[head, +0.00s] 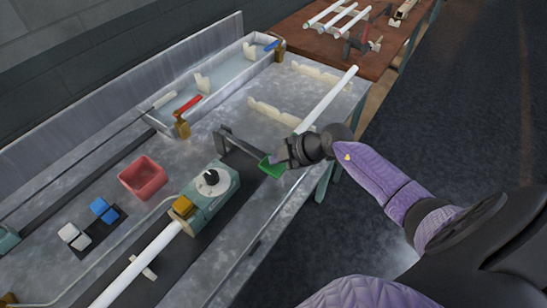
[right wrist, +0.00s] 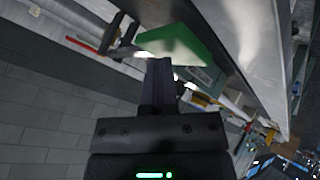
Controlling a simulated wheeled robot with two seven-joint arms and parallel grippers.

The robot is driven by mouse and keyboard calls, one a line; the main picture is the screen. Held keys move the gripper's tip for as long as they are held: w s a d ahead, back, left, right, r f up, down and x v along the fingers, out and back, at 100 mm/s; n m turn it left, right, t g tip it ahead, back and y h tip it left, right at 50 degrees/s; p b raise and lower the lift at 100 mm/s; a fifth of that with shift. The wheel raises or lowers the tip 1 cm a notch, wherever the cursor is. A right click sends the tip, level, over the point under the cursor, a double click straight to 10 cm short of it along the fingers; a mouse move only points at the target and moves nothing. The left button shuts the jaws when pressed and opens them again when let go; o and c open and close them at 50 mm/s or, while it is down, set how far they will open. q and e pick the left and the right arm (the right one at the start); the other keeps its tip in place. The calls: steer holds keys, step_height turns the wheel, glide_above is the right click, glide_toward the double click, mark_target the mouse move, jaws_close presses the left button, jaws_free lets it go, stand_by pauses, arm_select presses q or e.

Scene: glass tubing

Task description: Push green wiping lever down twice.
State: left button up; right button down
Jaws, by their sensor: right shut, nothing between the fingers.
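The green wiping lever (head: 271,167) is a flat green pad at the end of a dark grey arm (head: 243,147) beside the grey-green machine (head: 212,190) with a black knob. In the right wrist view the green pad (right wrist: 177,45) is just past my fingertips. My right gripper (head: 280,158) is shut and empty, its tips at the pad. It seems to touch or nearly touch the pad; I cannot tell which. In the right wrist view my fingers (right wrist: 158,75) are closed together. My left gripper is not in view.
A white tube (head: 140,262) runs into the machine; another (head: 328,98) lies past my gripper at the bench edge. A red bin (head: 143,177), blue and white blocks, and a trough (head: 215,90) with red and blue valve handles stand on the bench. A brown table (head: 295,38) is behind.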

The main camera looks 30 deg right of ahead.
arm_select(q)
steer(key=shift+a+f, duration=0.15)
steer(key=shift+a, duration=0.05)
arm_select(e)
steer(key=shift+f, duration=0.4)
arm_select(q)
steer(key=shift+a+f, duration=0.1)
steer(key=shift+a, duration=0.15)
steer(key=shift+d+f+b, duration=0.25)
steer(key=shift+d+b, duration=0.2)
steer(key=shift+b, duration=0.05)
arm_select(e)
steer(key=shift+f, duration=0.55)
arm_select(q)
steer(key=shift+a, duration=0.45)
